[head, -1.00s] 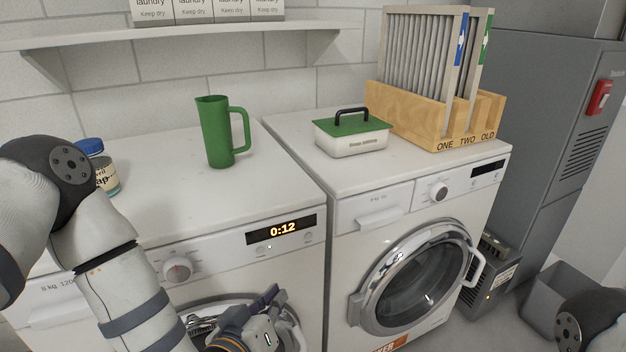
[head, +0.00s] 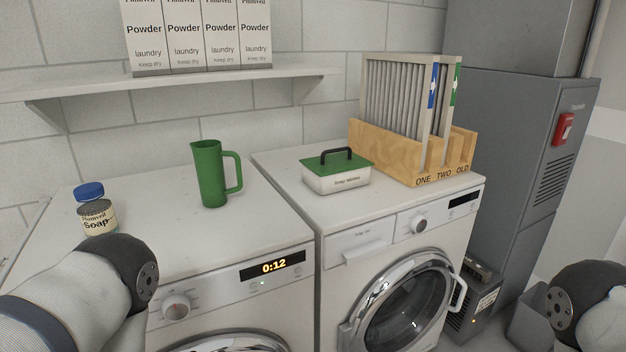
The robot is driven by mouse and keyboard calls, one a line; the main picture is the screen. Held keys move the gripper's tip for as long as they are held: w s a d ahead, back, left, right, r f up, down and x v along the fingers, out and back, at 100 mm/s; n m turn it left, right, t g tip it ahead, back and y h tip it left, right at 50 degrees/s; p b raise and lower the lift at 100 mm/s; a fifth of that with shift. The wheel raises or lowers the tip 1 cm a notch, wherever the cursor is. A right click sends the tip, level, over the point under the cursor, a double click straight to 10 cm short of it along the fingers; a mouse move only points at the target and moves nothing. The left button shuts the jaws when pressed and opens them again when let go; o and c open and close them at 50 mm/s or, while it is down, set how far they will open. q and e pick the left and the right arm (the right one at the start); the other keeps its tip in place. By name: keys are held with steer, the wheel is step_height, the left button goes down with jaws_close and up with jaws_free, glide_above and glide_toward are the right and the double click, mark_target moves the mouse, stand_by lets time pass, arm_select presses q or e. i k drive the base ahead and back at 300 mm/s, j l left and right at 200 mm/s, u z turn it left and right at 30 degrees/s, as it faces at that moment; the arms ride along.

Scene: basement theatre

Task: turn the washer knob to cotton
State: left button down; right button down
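The left front-loading machine (head: 222,293) has a round knob (head: 176,307) with a small reddish mark on its face. Its lit display (head: 272,266) reads 0:12. The right front-loading machine (head: 341,285) has a similar knob (head: 418,223) beside a dark display (head: 463,203). Any programme words around the knobs are too small to read, so I cannot tell which is set to cotton. My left arm shows at the lower left, close to the left knob, but its gripper is out of view. Only a joint of my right arm shows at the right edge; its gripper is out of view.
On the left machine stand a soap jar (head: 97,216) and a green pitcher (head: 209,177). On the right machine are a green-lidded box (head: 337,181) and a wooden filter rack (head: 391,158). A grey cabinet (head: 517,160) stands right.

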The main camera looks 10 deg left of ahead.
mark_target(176, 307)
steer(key=u, duration=1.05)
